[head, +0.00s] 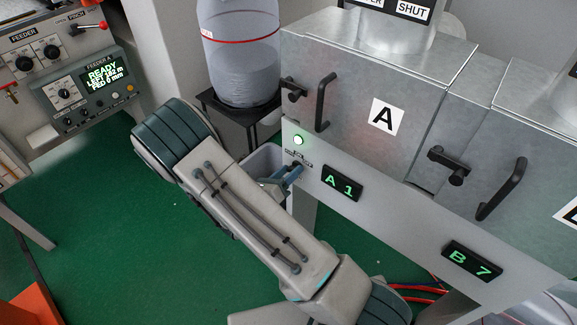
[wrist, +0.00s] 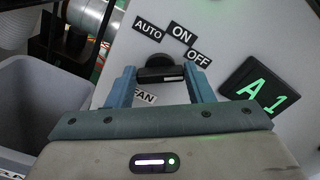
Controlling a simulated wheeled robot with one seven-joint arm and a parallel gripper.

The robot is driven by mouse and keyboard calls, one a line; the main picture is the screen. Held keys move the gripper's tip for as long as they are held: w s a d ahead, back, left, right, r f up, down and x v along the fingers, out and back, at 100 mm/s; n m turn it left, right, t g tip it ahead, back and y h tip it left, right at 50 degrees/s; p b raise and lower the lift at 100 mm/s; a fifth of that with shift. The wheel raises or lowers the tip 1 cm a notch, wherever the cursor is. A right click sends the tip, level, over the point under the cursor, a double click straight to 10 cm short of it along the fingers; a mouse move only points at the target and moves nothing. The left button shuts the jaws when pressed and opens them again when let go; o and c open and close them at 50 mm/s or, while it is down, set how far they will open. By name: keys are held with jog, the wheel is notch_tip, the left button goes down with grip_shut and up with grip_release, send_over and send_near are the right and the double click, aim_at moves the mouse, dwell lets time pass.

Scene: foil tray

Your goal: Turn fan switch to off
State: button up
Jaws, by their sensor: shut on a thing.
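The fan switch (wrist: 158,62) is a black rotary knob on the grey panel, seen in the wrist view with labels AUTO, ON and OFF fanned above it and FAN below left. My gripper (wrist: 161,75) has its two blue fingers on either side of the knob's bar and is shut on it. The OFF label (wrist: 198,58) is up and right of the knob. Which label the knob points at is not clear. In the head view my gripper (head: 291,174) reaches the panel under the green lamp, and the knob is hidden there.
A lit green lamp (head: 299,140) sits above the switch. The A 1 display (head: 342,183) is just right of my gripper. Black door handles (head: 324,102) stick out above. A grey bin (wrist: 45,110) stands at left. The green floor (head: 110,240) is open at left.

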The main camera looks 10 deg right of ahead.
jog(key=shift+n+p, duration=0.7)
jog(key=shift+n, duration=0.3)
jog(key=o, duration=1)
jog(key=shift+a, duration=0.1)
jog(key=b+v, duration=0.1)
jog(key=v, duration=1.2)
jog(key=shift+s+a, duration=0.2)
jog(key=shift+a, duration=0.1)
